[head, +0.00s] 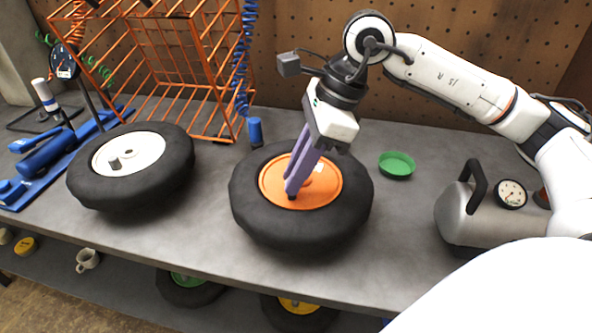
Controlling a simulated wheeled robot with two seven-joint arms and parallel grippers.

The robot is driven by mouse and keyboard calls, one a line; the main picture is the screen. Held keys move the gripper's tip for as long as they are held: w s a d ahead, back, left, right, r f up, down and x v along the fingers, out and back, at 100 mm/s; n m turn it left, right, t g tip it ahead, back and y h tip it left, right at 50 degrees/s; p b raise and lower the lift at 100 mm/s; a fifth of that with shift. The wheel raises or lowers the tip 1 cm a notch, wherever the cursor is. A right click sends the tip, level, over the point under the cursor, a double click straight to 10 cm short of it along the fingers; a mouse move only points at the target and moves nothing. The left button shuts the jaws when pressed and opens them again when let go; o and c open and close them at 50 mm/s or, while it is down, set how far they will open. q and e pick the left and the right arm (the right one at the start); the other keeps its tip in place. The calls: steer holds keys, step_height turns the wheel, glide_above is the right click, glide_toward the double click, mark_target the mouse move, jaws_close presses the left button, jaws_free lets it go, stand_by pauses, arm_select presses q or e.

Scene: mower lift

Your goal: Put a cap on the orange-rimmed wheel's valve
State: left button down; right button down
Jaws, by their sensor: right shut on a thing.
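The orange-rimmed wheel (328,186) lies flat on the grey bench with its black tyre around it. My right gripper (291,192) reaches down over the rim from above. Its purple fingers are shut, with a small dark thing at their tips, close to the near-left part of the rim. The fingers cover the valve area, so I cannot tell whether the dark thing is a cap or whether it touches the valve. A shallow green dish (397,165) stands right of the wheel; no caps can be made out in it. My left gripper is out of view.
A white-rimmed wheel (130,152) lies at left. A metal air tank (462,214) stands at right. More wheels lie on the lower shelf.

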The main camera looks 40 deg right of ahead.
steer(key=shift+f+b, duration=0.6)
steer(key=shift+f, duration=0.1)
steer(key=c, duration=1.6)
jaws_free()
steer(key=shift+o, duration=0.4)
steer(key=shift+o, duration=1.2)
steer(key=shift+r, duration=0.15)
steer(key=shift+r+p, duration=2.85)
steer(key=shift+r, duration=0.8)
